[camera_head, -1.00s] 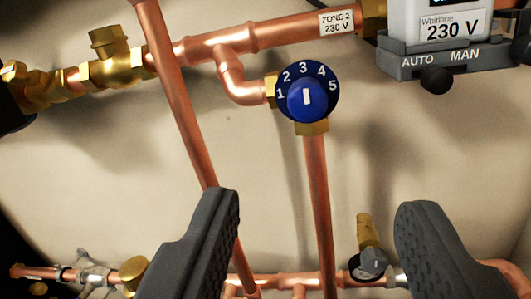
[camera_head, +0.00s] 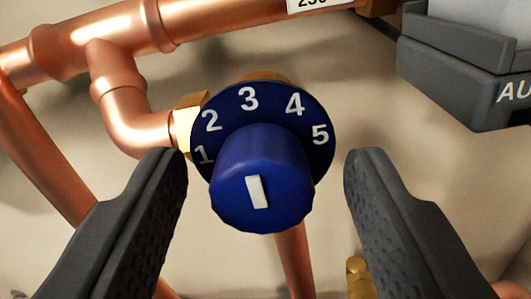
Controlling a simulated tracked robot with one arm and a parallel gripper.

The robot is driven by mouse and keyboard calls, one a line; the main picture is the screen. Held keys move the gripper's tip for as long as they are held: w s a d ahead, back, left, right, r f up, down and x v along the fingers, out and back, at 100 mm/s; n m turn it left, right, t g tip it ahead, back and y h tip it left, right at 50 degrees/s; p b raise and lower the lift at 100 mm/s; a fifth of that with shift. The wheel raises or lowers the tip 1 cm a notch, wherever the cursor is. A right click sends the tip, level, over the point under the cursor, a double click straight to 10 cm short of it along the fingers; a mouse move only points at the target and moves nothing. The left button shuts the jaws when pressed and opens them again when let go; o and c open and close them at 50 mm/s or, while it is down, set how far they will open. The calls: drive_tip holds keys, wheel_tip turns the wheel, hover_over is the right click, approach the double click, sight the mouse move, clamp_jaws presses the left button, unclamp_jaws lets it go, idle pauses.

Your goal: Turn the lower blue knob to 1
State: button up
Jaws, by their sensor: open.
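The blue knob (camera_head: 261,180) stands out from a dark blue dial (camera_head: 322,150) with white numbers 1 to 5. A white mark on the knob's face runs almost upright, its top tipped slightly left, towards 3. My gripper (camera_head: 266,165) is open, with one dark finger left of the knob and one right of it. Neither finger appears to touch the knob, and the gap on the right looks wider. The left fingertip is close to the dial's edge near the 1.
A copper pipe (camera_head: 125,95) bends into a brass fitting (camera_head: 187,120) left of the dial. Another copper pipe (camera_head: 294,260) runs down below the knob. A grey box (camera_head: 460,80) juts out at the upper right. A brass part (camera_head: 358,275) shows below.

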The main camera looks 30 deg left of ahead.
drive_tip(key=shift+c, duration=0.2)
drive_tip(key=c, duration=0.9)
drive_tip(key=shift+d+r, duration=0.1)
